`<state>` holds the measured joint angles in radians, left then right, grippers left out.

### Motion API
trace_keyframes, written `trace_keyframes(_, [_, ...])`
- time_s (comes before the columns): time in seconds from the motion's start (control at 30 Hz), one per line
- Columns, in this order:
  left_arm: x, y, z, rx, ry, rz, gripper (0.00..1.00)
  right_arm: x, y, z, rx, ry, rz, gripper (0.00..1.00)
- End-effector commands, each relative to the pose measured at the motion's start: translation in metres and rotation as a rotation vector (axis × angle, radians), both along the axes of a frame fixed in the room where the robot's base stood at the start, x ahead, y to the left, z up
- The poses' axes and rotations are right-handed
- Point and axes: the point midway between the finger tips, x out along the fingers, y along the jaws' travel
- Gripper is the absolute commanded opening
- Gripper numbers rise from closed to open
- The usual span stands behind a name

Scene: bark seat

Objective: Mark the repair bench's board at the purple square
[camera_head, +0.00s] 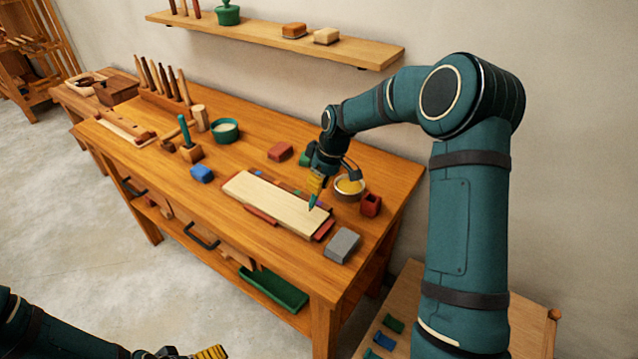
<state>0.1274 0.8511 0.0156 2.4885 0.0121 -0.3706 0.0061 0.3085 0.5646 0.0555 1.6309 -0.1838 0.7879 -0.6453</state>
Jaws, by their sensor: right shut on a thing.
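The pale board (262,200) lies flat on the wooden repair bench (160,170). Small coloured patches, red and green among them, show along its far edge; I cannot clearly make out the purple square. My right gripper (316,186) is over the board's right end, shut on a green pointed marker (313,201). The marker points down, its tip at or just above the board; I cannot tell if it touches. My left gripper (208,353) is at the bottom edge, mostly cut off, away from the bench; its opening cannot be judged.
A bowl with yellow contents (349,187) and a dark red cup (371,205) stand right of my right gripper. A grey block (342,245), blue block (202,173) and red block (280,151) lie around the board. A green cup (225,130) and tool rack (165,103) stand farther left.

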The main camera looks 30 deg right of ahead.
Motion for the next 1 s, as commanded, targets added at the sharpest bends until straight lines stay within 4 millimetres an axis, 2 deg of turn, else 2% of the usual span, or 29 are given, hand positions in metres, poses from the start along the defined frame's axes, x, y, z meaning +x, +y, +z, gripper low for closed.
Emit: trace_keyframes(1.0, [0.0,-0.0001,-0.0045,0.0,0.0,0.0,1.0,0.0,-0.0001,-0.0069,0.0,0.0,0.0,0.0])
